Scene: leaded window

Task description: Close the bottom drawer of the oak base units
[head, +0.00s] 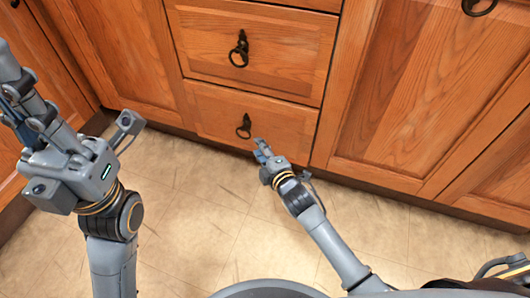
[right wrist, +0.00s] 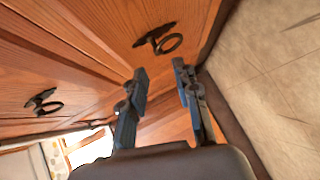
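The bottom drawer (head: 285,122) is an oak front low in the base units, with a dark ring handle (head: 243,127). Its front looks near flush with the units; a small gap cannot be told. My right gripper (head: 262,148) is just below and right of that handle, near the drawer's lower edge. In the right wrist view its two fingers (right wrist: 160,70) are apart with nothing between them, and a ring handle (right wrist: 160,40) shows just beyond. Contact with the drawer cannot be told. My left gripper (head: 18,105) is raised at the left, its fingers partly cut off.
Another drawer (head: 270,45) with a ring handle sits above. Oak doors (head: 390,110) flank the drawers on both sides. A dark recessed plinth runs along the bottom. The pale tiled floor (head: 200,210) in front is clear.

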